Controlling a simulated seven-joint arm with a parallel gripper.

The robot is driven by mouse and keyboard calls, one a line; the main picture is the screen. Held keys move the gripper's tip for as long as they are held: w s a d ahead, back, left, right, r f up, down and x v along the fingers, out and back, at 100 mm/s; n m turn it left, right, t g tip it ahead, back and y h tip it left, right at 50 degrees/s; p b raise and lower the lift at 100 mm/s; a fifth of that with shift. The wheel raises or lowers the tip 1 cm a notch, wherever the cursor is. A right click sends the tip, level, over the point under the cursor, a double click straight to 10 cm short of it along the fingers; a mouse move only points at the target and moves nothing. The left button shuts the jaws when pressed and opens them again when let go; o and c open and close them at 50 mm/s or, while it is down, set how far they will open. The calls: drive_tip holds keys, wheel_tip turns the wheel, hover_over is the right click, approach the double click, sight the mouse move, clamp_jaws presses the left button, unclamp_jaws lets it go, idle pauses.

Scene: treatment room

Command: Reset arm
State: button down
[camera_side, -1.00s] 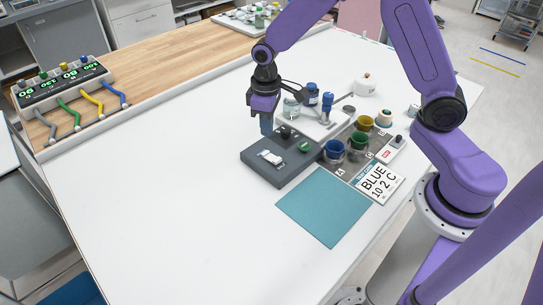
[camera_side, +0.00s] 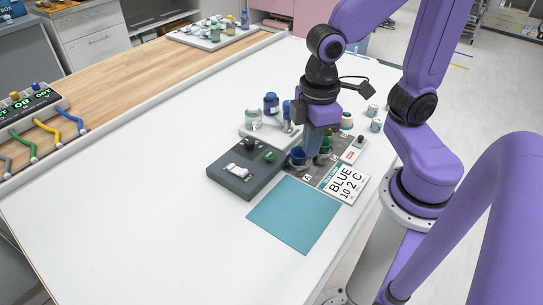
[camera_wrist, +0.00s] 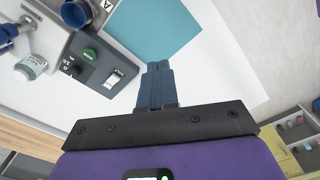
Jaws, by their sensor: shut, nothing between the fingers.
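My gripper (camera_side: 311,150) points down in the side view, in line with the cups at the right of the table; its height above them is hard to judge. Its blue fingers are together and hold nothing. In the wrist view the closed fingers (camera_wrist: 155,82) show against the white table. A dark grey control box (camera_side: 228,184) with a green button (camera_side: 269,156), a black knob and a white switch (camera_side: 237,171) lies left of my gripper. The wrist view also shows the box's green button (camera_wrist: 90,54) and its switch (camera_wrist: 114,78). No finger touches the box.
A teal mat (camera_side: 292,216) and a "BLUE 10 2 C" card (camera_side: 346,186) lie in front. The left of the white table (camera_side: 120,165) is clear.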

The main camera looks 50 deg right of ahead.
drive_tip(key=s+d+n, duration=0.1)
drive_tip(key=s+d, duration=0.2)
drive_tip(key=s, duration=0.2)
drive_tip(key=shift+s+r+n, duration=0.3)
drive_tip(key=shift+s+r, duration=0.05)
drive_tip(key=shift+s, duration=0.05)
